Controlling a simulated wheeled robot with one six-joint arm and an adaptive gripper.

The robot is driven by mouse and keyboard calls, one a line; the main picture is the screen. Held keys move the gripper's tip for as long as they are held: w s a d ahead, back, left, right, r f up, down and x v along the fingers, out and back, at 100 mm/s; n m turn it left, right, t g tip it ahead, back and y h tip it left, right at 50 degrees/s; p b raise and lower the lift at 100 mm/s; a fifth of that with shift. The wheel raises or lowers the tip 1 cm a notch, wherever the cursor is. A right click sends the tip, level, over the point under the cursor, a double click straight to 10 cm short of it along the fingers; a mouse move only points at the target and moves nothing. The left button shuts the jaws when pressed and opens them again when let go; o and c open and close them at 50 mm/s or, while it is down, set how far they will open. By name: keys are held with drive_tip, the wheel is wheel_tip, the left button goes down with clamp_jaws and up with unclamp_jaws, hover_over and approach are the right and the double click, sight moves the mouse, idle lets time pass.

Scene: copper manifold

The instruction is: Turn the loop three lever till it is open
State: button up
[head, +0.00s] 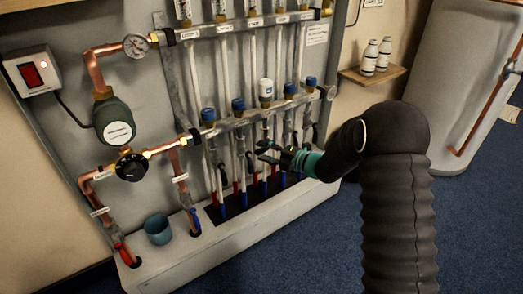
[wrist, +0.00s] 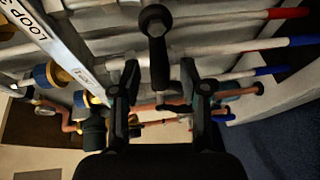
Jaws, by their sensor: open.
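The manifold's lower bar (head: 240,123) carries several loop valves with small levers beneath. The third one from the left has a white cap (head: 265,88), while the others have blue caps. My gripper (head: 262,151) is in front of the pipes below that cap. In the wrist view my gripper (wrist: 159,82) is open, one finger on each side. A black lever (wrist: 157,50) with a round end hangs in the middle, its lower end between the fingertips. I see no contact with either finger. The loop label beside it is only partly readable, so its number cannot be told.
Neighbouring pipes (head: 222,165) with red and blue ends stand close on both sides. A pump (head: 114,122), a gauge (head: 136,45) and a teal cup (head: 158,229) are at the left. A white tank (head: 455,90) stands at the right. Blue floor in front is clear.

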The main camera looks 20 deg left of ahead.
drive_tip(key=shift+w+a+f, duration=0.1)
drive_tip(key=shift+w+a, duration=0.15)
drive_tip(key=shift+a, duration=0.45)
clamp_jaws()
